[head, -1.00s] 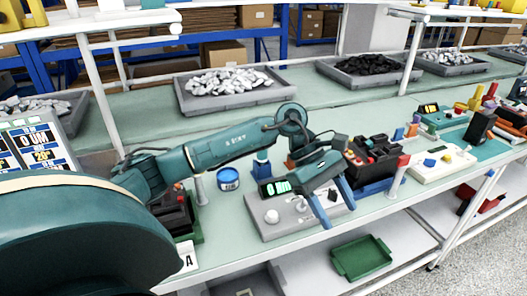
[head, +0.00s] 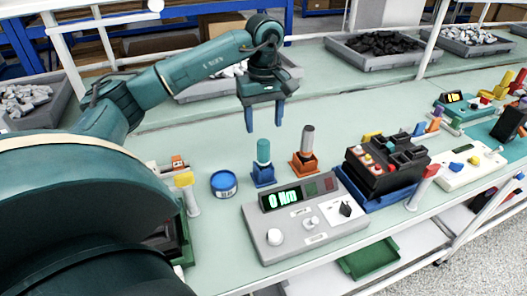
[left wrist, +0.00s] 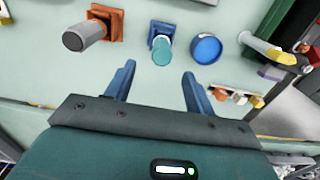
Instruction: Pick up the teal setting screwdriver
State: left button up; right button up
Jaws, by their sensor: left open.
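The teal screwdriver (head: 263,152) stands upright in a blue holder (head: 263,176) on the bench, left of an orange holder. My left gripper (head: 265,128) is open and empty, with its blue fingers pointing down above and behind the teal handle. In the left wrist view the teal handle (left wrist: 162,50) lies ahead of the two open fingertips (left wrist: 158,68), roughly centred between them and not touching. The shaft of the screwdriver is hidden in the holder. My right gripper is not in view.
A dark-handled tool (head: 307,138) stands in the orange holder (head: 304,164) close by. A blue round tin (head: 224,184) sits to the left. The grey meter box (head: 295,238) is in front, and a black breaker unit (head: 385,165) stands to the right.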

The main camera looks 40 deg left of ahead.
aim_at(263, 142)
pick_arm(q)
notch_tip(263, 142, down, 3)
jog(key=shift+f, duration=0.15)
jog(key=shift+s+f+p, duration=0.15)
jog(key=shift+f+p, duration=0.6)
jog(key=shift+f, duration=1.95)
jog(key=shift+c, duration=0.3)
jog(key=c, duration=1)
jog(key=shift+r, duration=0.1)
